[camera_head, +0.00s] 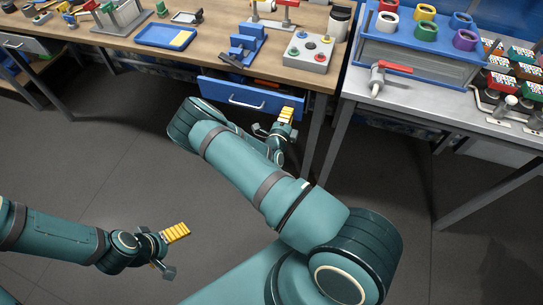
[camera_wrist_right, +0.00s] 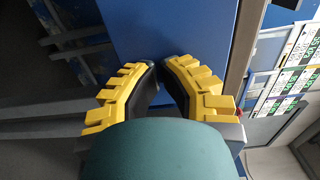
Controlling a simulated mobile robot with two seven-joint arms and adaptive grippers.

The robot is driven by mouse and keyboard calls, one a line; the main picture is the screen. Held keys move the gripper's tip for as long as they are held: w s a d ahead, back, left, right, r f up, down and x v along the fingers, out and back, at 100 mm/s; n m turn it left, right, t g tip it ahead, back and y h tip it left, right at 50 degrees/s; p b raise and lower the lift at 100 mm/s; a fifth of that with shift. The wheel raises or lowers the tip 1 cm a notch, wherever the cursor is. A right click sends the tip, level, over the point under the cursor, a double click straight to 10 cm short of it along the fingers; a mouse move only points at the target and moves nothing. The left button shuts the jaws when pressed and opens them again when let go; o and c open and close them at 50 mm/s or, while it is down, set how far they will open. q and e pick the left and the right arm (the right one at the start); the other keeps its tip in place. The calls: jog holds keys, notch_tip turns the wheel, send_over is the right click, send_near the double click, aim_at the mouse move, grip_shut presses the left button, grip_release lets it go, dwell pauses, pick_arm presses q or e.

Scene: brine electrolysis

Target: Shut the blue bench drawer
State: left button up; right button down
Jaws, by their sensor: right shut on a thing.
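The blue bench drawer (camera_head: 272,98) hangs under the wooden bench and stands partly out, with a strip of its inside showing. Its silver handle (camera_head: 246,102) is on the front. My right gripper (camera_head: 279,121) is at the right part of the drawer front. In the right wrist view its yellow and black fingers (camera_wrist_right: 161,68) are nearly together against the blue drawer front (camera_wrist_right: 175,25). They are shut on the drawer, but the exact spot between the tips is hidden. My left gripper (camera_head: 170,250) is over the floor, far from the drawer, with its fingers apart and nothing between them.
The wooden bench (camera_head: 205,60) carries a blue tray (camera_head: 166,36), a blue fixture and a grey button box (camera_head: 308,53). A metal table (camera_head: 405,98) on the right holds a blue rack and a valve. A bench leg stands just right of my right gripper. The floor is clear.

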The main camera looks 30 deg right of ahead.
jog(key=x, duration=0.4)
jog(key=shift+w+r, duration=0.1)
jog(key=shift+d, duration=0.1)
jog(key=shift+r, duration=0.1)
